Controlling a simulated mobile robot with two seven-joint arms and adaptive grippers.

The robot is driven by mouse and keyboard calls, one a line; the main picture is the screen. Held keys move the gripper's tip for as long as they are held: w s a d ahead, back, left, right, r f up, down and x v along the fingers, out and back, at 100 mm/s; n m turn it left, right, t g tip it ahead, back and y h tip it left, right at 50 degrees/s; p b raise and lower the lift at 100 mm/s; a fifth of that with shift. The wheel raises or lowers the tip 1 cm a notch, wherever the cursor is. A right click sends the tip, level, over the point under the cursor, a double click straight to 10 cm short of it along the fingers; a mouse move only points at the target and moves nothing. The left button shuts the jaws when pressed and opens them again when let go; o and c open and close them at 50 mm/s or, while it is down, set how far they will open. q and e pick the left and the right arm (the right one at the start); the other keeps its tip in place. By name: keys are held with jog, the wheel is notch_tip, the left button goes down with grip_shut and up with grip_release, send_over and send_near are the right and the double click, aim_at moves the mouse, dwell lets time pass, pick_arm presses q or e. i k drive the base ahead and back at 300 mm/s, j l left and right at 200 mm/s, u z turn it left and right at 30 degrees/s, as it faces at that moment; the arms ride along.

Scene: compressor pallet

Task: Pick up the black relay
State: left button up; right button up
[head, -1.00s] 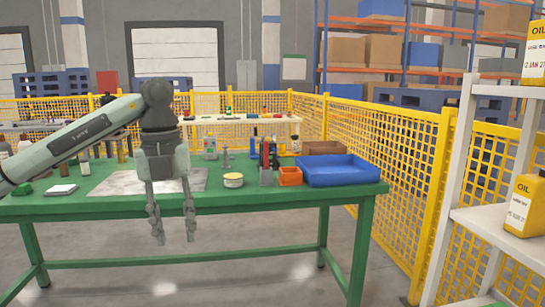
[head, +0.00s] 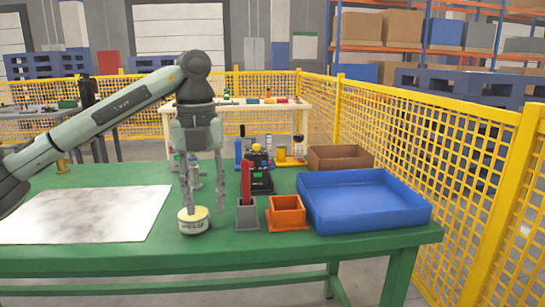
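A small black block (head: 261,182), which looks like the black relay, is on the green table behind the grey and orange holders; a red-handled tool partly covers its left side. My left gripper (head: 204,207) points down from the arm on the left. Its two fingers are apart and nothing shows between them. It hangs left of the black block, with its left finger in front of or just over the cream grease tin (head: 194,224); I cannot tell if they touch. My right gripper is not in view.
A grey holder (head: 247,217) with the red-handled tool (head: 246,181), an orange bin (head: 287,213) and a blue tray (head: 365,215) stand to the right. Blue and yellow items and a brown box (head: 340,158) are behind. A pale sheet (head: 95,214) lies left. Yellow fencing (head: 440,150) is beyond.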

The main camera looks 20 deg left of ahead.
aim_at(259, 173)
jog(key=i+j, duration=0.15)
jog(key=i, duration=0.2)
jog(key=i+j, duration=0.15)
jog(key=i, duration=0.25)
jog(key=i+j+z, duration=0.1)
jog(key=i, duration=0.25)
